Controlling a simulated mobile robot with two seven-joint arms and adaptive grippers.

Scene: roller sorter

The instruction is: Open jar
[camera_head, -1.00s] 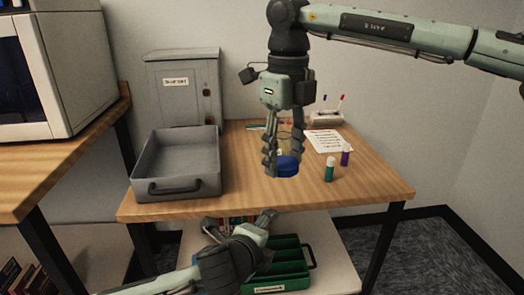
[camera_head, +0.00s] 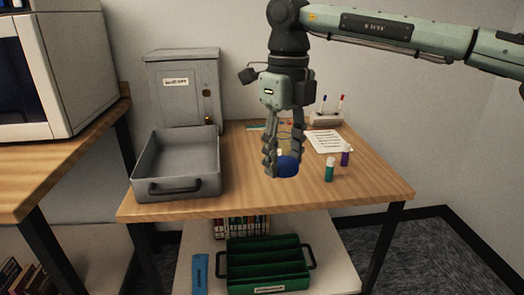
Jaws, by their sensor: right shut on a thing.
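The jar shows between the fingers of my right gripper (camera_head: 283,165), over the wooden table. Its round blue part, which looks like the lid (camera_head: 288,168), is low between the fingertips. A clear, yellowish part that looks like the jar body (camera_head: 285,142) shows above and behind it. My right gripper points down and is shut on the jar. The fingers hide part of it, and I cannot tell whether it touches the table. My left gripper is out of view.
A grey metal tray (camera_head: 149,197) stands left on the table (camera_head: 240,197), before a grey cabinet (camera_head: 182,85). Green-bodied (camera_head: 329,171) and purple-bodied (camera_head: 345,155) tubes stand right of the jar. A paper (camera_head: 325,141) and pen holder (camera_head: 326,118) lie behind. A green divided tray (camera_head: 267,262) sits on the lower shelf.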

